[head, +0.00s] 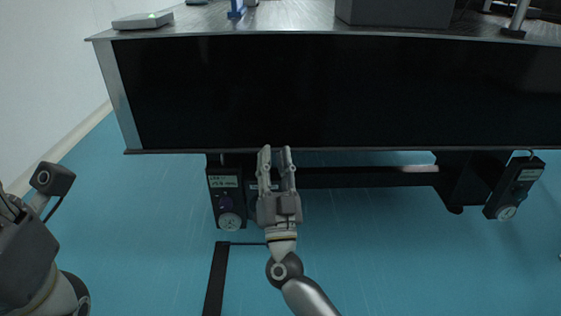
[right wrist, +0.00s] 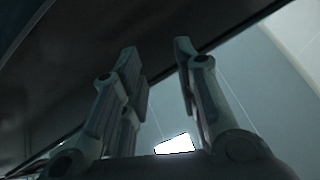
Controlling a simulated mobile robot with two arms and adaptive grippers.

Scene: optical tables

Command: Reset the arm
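My right gripper (head: 276,158) is in the middle of the head view, fingers pointing toward the black front of the optical table (head: 118,95). Its fingers stand apart with nothing visible between them. In the right wrist view the two fingers (right wrist: 160,75) also stand apart and empty, below a dark surface. At the lower left of the head view part of my left arm shows. The fingertips of my left gripper cannot be made out there.
The table's perforated top carries a white box (head: 143,20), a small blue part (head: 236,9) and a dark grey box (head: 395,12). Under it are control boxes with gauges (head: 226,197) (head: 514,188) and a dark crossbar.

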